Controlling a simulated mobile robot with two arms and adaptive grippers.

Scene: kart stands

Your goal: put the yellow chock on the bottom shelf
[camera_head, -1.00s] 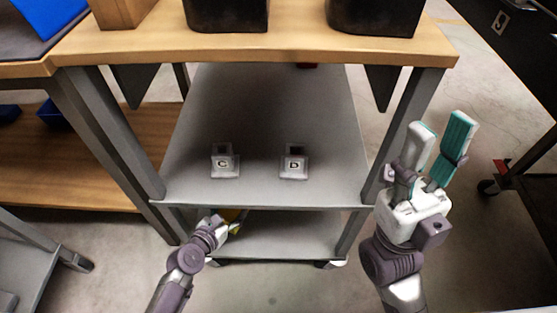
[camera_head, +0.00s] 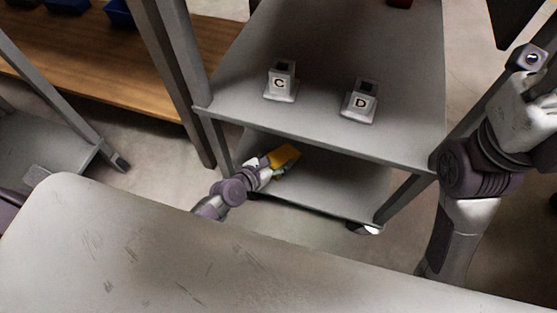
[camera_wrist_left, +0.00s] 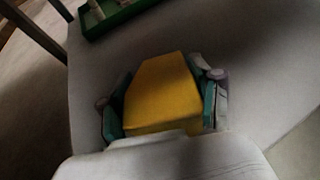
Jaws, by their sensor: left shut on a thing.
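The yellow chock (camera_head: 285,155) is between the fingers of my left gripper (camera_head: 283,166), at the left front of the grey bottom shelf (camera_head: 335,185). In the left wrist view the chock (camera_wrist_left: 165,95) sits between the two teal finger pads, with the bare shelf surface (camera_wrist_left: 255,50) around it. My left gripper is shut on it. I cannot tell whether the chock touches the shelf. My right gripper (camera_head: 525,100) is at the upper right in the head view, partly cut off and away from the chock; its fingers do not show clearly.
The upper grey shelf (camera_head: 330,45) hangs over the bottom one and carries blocks marked C (camera_head: 281,82) and D (camera_head: 360,102). A green tray (camera_wrist_left: 112,18) lies further in on the bottom shelf. Stand legs (camera_head: 405,200) flank the opening.

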